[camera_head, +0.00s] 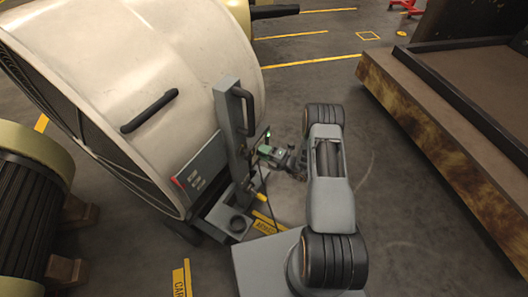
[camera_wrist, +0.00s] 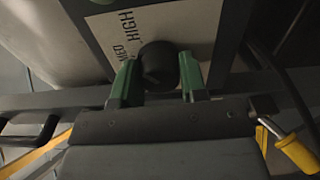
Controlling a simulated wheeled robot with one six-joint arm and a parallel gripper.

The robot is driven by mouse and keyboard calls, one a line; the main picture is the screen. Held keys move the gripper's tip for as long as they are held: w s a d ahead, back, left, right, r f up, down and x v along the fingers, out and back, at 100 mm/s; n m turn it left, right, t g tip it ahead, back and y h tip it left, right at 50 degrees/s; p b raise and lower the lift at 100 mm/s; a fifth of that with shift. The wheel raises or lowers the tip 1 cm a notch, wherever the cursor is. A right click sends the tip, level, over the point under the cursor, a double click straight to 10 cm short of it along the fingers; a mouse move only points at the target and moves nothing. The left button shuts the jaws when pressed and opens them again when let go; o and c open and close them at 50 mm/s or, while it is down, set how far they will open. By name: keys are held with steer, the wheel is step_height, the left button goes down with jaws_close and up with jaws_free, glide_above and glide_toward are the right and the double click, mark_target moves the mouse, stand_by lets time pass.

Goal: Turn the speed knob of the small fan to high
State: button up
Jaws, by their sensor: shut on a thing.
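The small fan (camera_head: 130,70) is a large cream drum with a dark grille, on the left in the head view. Its grey control panel (camera_head: 200,172) is on the lower right of the drum, partly hidden by a grey upright. In the wrist view, the light label plate (camera_wrist: 200,22) reads MED and HIGH. The black speed knob (camera_wrist: 158,62) sits below these words. My gripper (camera_wrist: 158,82) has its green fingers on both sides of the knob and is shut on it. In the head view my gripper (camera_head: 268,150) is at the panel's right, and the knob is hidden there.
A grey upright with a handle (camera_head: 240,115) stands between the panel and my arm. A yellow-handled part (camera_wrist: 298,152) is at the wrist view's lower right. A brown-edged platform (camera_head: 440,130) is on the right. A dark ribbed motor (camera_head: 30,215) is at the left.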

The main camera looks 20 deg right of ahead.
steer(key=shift+d+m, duration=0.1)
steer(key=shift+m, duration=1)
steer(key=o, duration=0.9)
steer(key=p+v, duration=0.3)
steer(key=v, duration=1)
steer(key=shift+s+d, duration=0.25)
steer(key=shift+s, duration=0.05)
steer(key=shift+r, duration=0.1)
